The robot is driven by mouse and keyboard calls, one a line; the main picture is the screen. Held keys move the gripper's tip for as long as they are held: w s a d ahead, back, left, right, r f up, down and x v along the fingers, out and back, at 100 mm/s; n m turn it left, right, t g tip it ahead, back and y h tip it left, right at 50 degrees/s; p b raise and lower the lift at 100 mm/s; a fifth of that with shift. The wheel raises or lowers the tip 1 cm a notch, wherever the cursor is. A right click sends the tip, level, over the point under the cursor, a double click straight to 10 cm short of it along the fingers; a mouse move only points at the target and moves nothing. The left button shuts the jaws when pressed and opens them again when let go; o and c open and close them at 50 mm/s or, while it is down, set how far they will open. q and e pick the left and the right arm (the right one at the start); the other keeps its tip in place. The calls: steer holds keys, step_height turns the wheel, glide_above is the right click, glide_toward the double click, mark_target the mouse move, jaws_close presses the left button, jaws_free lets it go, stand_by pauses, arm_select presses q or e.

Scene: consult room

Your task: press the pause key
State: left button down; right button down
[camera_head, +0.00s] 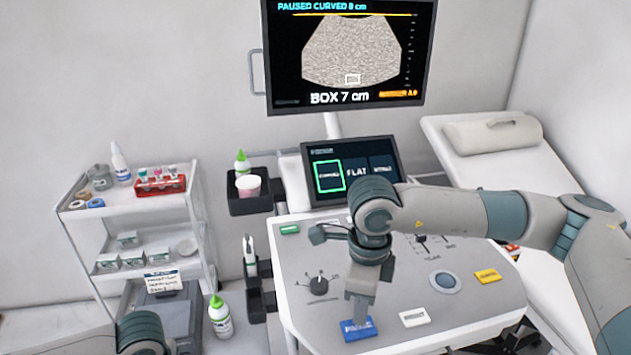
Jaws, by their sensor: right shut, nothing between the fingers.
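The blue pause key (357,329) is at the front of the grey console panel (310,265). My right gripper (358,318) is shut and points down with its tips at the key's upper edge. It covers part of the key, and I cannot tell from this view whether it touches. The monitor (352,50) reads "PAUSED CURVED 8 cm" at the top and "BOX 7 cm" below the scan. Part of my left arm shows at the bottom left, and its gripper is out of view.
A white key (414,317), a trackball (445,282) and a yellow key (486,276) lie right of the blue key. A knob (318,285) is to the left. A touchscreen (350,170) stands behind. A white cart (130,210) is at left, a couch (500,160) at right.

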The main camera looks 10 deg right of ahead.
arm_select(q)
steer(key=shift+s+f, duration=0.1)
steer(key=shift+f, duration=0.05)
arm_select(e)
steer(key=shift+r, duration=2.35)
steer(key=s+r, duration=0.6)
steer(key=s, duration=0.2)
